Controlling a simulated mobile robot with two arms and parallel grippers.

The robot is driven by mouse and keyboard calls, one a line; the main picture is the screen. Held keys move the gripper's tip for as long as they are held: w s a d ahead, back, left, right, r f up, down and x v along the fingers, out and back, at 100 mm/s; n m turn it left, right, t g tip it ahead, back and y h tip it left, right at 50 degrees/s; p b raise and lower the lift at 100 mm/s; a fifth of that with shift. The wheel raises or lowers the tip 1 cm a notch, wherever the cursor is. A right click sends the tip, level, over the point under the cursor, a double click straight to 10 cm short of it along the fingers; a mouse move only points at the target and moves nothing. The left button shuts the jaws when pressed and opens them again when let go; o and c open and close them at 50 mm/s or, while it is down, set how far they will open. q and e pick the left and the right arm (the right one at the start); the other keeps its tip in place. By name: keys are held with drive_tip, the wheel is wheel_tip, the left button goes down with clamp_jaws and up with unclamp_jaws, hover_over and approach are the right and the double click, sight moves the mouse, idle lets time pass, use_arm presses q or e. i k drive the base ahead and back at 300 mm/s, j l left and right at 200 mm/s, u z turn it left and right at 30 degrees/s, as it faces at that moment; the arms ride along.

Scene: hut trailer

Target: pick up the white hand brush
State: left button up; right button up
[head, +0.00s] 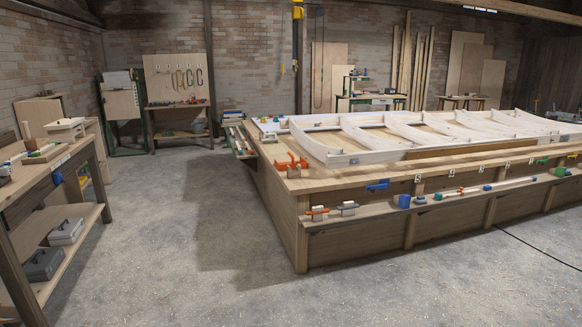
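I cannot surely pick out a white hand brush in the head view. Two small brush-like things lie side by side on the low ledge at the near corner of the big platform (281,205). The other has a greyish top and a pale underside (347,208). Both are too small to identify for certain. Neither of my grippers is in view.
A wooden workbench (56,167) with tools on top and grey boxes (44,263) on its lower shelf stands at the left. Orange clamps (291,163) and white curved ribs (365,138) sit on the platform. The concrete floor (180,230) between is clear.

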sight(275, 140)
drive_tip(key=i+u, duration=0.35)
drive_tip(key=i, duration=3.55)
